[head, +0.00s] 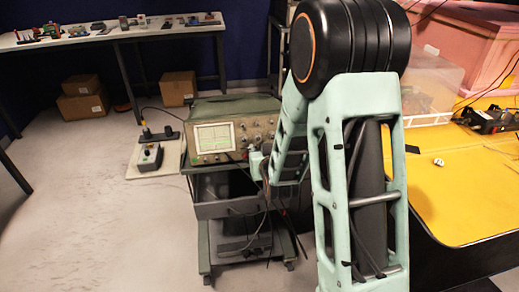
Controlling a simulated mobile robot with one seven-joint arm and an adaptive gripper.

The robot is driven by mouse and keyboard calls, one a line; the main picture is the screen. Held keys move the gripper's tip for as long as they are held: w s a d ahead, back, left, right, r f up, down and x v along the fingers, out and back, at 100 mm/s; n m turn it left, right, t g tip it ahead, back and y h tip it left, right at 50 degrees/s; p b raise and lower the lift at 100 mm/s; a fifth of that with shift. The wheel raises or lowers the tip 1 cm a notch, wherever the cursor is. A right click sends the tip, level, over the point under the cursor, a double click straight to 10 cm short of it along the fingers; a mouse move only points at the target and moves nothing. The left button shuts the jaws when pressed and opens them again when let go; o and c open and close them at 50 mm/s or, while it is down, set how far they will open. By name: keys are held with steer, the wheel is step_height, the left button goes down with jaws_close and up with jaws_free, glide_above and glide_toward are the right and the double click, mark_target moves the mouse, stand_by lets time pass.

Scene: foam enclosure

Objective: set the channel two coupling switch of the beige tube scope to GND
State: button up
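The beige tube scope (213,137) sits on top of a grey wheeled cart (200,168), left of centre in the head view. The channel two coupling switch is too small to make out. My mint-green arm reaches from the lower right toward the scope. My gripper (262,160) is at the lower right of the scope's front panel. Whether it touches the panel, and whether its fingers are open or shut, I cannot tell.
Black cables hang below my gripper in front of the cart. A small box with a dark top (149,157) stands on a pale board left of the cart. A yellow table (460,200) lies to the right behind my arm. The floor at left is clear.

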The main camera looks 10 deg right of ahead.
steer(key=v, duration=0.7)
steer(key=shift+s, duration=0.15)
steer(key=shift+r, duration=0.15)
